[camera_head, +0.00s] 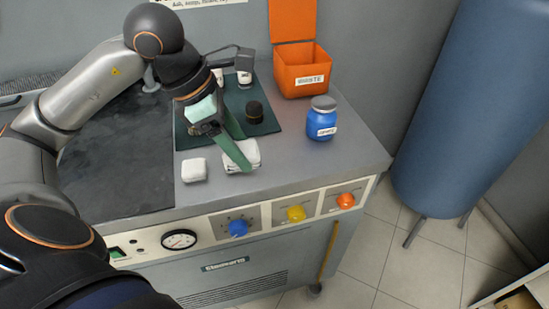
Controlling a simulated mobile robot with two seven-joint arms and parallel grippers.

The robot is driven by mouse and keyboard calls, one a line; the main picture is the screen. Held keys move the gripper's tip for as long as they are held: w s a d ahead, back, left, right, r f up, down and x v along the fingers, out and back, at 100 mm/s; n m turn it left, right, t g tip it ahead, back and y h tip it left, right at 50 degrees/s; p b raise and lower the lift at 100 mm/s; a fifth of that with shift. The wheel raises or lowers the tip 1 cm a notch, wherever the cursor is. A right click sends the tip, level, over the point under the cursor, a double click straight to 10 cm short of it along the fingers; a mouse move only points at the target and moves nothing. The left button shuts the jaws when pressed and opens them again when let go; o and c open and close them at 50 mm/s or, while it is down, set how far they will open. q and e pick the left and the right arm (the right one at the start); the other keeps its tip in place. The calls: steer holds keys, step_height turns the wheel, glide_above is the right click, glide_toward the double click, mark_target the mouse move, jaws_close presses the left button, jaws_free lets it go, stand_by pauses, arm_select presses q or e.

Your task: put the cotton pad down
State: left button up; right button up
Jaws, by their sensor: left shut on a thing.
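My left gripper (238,150) reaches down over the counter's front part, its long green fingers pointing at the lower right. It is shut on the white cotton pad (255,152) at its fingertips, just past the front edge of the dark green mat (267,117). A finger covers part of the pad. I cannot tell whether the pad touches the counter or other white layers under it. A second white folded pad (194,170) lies on the grey counter to the left, apart from the gripper. My right gripper is not in view.
An open orange waste bin (302,75) and a blue jar (321,119) stand to the right. Bare counter (290,165) lies at front right, above the knob panel.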

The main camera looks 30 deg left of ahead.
arm_select(q)
steer(key=shift+a+r+n, duration=0.1)
steer(key=shift+a+n, duration=0.05)
steer(key=shift+n, duration=0.25)
steer(key=shift+w+a, duration=0.1)
steer(key=w+f+p, duration=0.1)
steer(key=w+f, duration=0.1)
steer(key=w, duration=0.2)
steer(key=w+a+f, duration=0.1)
steer(key=w+f, duration=0.2)
steer(key=w, duration=0.1)
steer(key=w+f+p, duration=0.1)
steer(key=w+f, duration=0.2)
steer(key=w, duration=0.1)
steer(key=shift+w+a+f+p, duration=0.15)
steer(key=shift+a+f+p, duration=0.05)
steer(key=shift+a+p, duration=0.2)
steer(key=shift+w+a+f, duration=0.1)
steer(key=shift+w+f, duration=0.5)
steer(key=shift+f, duration=0.15)
step_height(320, 180, down, 3)
steer(key=shift+r+p, duration=0.1)
steer(key=shift+p, duration=0.25)
